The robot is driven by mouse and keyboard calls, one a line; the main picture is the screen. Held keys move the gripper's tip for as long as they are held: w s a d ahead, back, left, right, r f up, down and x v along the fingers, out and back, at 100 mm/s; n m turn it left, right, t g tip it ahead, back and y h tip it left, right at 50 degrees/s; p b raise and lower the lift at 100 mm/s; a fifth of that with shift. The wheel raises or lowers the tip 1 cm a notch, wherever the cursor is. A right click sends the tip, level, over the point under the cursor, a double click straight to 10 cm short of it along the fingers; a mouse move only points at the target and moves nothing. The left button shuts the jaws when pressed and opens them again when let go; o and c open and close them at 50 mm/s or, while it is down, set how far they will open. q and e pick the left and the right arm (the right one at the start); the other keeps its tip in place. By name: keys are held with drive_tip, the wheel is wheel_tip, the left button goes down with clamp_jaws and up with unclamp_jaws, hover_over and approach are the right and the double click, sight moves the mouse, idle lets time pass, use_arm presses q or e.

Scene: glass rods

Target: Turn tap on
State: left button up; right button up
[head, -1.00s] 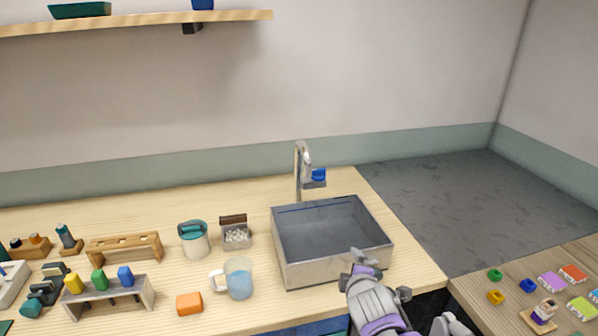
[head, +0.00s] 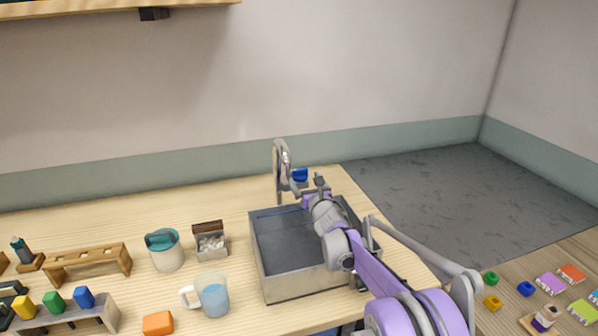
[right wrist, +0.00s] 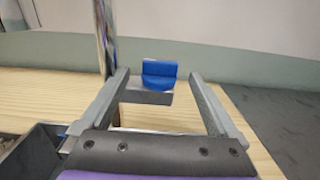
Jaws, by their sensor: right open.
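The tap (head: 279,165) is a silver curved spout standing behind the sink. Its blue handle (head: 300,175) sits to the right of the spout on a grey bracket. In the right wrist view the blue handle (right wrist: 159,74) lies ahead, between the lines of the two fingers. My right gripper (head: 308,186) reaches over the sink close to the handle. It is open, with the fingers (right wrist: 160,82) spread to either side of the handle and its bracket. Whether they touch it I cannot tell. My left gripper is not in view.
The grey metal sink (head: 262,262) lies under my right arm. A mug of blue liquid (head: 213,297), a teal-lidded pot (head: 166,252), a small box (head: 210,242) and an orange block (head: 158,323) stand to its left. A wall rises behind the counter.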

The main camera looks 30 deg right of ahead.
sight(301, 172)
drive_tip(key=x, duration=0.5)
drive_tip(key=shift+w+d, duration=0.1)
drive_tip(key=shift+w, duration=0.1)
drive_tip(key=c, duration=1.4)
